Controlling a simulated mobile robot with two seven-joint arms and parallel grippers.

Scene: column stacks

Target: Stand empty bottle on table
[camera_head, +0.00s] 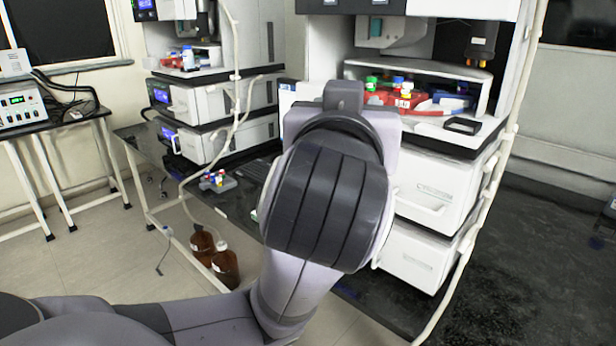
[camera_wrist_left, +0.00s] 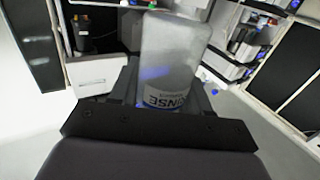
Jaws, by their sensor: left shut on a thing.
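A translucent, whitish bottle (camera_wrist_left: 176,55) with a label bearing dark lettering fills the middle of the left wrist view. My left gripper (camera_wrist_left: 168,90) is shut on it, with the dark fingers on either side of the bottle. Whether the bottle is empty I cannot tell for sure. In the head view my left arm covers the middle, and the gripper and bottle are hidden behind it. The black table (camera_head: 236,203) carries the instrument stacks. My right gripper is in neither view.
Instrument stacks stand on the table at left (camera_head: 212,108) and right (camera_head: 432,187). A small vial rack (camera_head: 218,182) sits between them. Brown bottles (camera_head: 225,264) stand low beside the table's front edge. A black surface (camera_head: 535,245) at right looks largely clear.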

